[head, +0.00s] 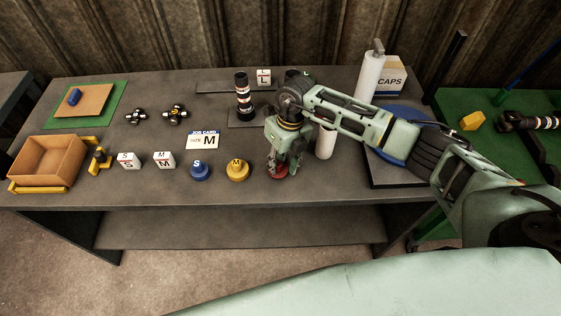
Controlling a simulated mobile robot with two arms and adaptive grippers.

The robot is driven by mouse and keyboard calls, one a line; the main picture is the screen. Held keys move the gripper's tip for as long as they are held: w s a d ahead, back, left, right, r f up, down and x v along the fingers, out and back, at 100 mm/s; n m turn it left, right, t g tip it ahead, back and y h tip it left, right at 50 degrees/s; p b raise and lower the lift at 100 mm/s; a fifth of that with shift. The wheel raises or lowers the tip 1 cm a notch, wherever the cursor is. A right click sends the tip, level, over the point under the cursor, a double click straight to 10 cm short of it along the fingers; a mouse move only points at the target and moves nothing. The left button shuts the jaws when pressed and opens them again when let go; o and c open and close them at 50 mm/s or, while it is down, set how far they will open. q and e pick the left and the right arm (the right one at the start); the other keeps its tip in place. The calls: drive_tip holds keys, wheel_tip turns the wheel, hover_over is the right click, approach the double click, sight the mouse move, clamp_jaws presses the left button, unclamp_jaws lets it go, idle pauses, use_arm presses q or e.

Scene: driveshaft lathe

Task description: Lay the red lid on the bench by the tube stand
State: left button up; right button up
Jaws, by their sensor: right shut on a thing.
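The red lid (279,174) is near the front edge of the grey bench (225,182), right of the yellow lid. My right gripper (282,165) points down over it and is shut on it, with the fingers covering part of the lid. I cannot tell whether the lid touches the bench. A dark tube with light and orange bands (243,95) stands upright on a dark base behind and left of the gripper, probably the tube stand. A second dark tube top is partly hidden behind my arm. My left gripper is not in view.
The yellow lid (237,170) and blue lid (200,170) stand left of the red one, then white blocks (164,160). A job card (203,140) lies behind them. A white cylinder (326,145) stands right of the gripper. An orange tray (47,160) is far left.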

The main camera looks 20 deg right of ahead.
drive_tip(key=shift+f, duration=0.25)
drive_tip(key=o, duration=0.8)
drive_tip(key=shift+o, duration=0.2)
drive_tip(key=shift+r, duration=0.1)
